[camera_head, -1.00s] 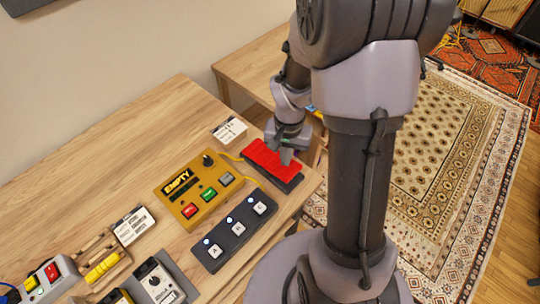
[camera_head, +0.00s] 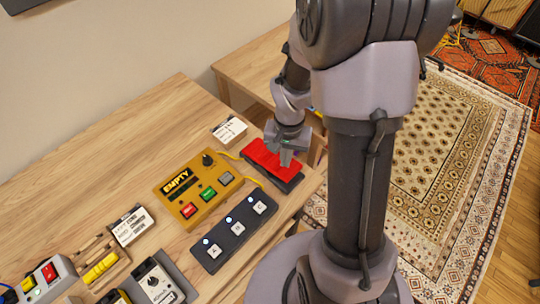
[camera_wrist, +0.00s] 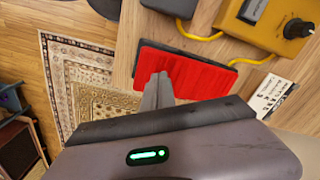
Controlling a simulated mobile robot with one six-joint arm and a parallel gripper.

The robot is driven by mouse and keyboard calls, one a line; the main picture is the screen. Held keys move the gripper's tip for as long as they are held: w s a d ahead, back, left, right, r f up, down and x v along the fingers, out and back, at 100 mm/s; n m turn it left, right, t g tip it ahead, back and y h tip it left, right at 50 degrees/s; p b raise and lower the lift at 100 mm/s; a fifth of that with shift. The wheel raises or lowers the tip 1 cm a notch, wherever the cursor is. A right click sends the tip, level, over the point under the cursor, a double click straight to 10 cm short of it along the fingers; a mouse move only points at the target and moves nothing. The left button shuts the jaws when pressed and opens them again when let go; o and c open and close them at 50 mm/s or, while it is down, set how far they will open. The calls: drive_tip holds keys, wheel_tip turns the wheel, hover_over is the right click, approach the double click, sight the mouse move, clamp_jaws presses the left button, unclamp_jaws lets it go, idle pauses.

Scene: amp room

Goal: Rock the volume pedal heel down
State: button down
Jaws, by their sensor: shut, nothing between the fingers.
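The volume pedal (camera_head: 270,163) has a red tread on a dark base and lies near the right end of the table. It also shows in the wrist view (camera_wrist: 190,72), its red tread facing the camera. My gripper (camera_head: 286,158) is over the pedal's tread, with its fingers pointing down. In the wrist view my gripper's fingertips (camera_wrist: 160,78) are together and empty, in front of the tread's left part. I cannot tell whether the tips touch the tread. The exact tilt of the tread is hard to tell.
A yellow looper box (camera_head: 193,190) reading EMPTY and a black three-button footswitch (camera_head: 234,229) sit left of and in front of the pedal. A white label card (camera_head: 229,130) lies behind. More pedals and a wooden rack (camera_head: 101,262) stand at lower left. Bare table lies at back left.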

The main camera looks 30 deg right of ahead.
drive_tip(key=shift+f+b, duration=0.85)
drive_tip(key=shift+f, duration=0.2)
idle(0.4)
wheel_tip(320, 180, up, 7)
drive_tip(key=p, duration=0.5)
drive_tip(key=shift+r+p, duration=0.15)
drive_tip(key=shift+p, duration=0.25)
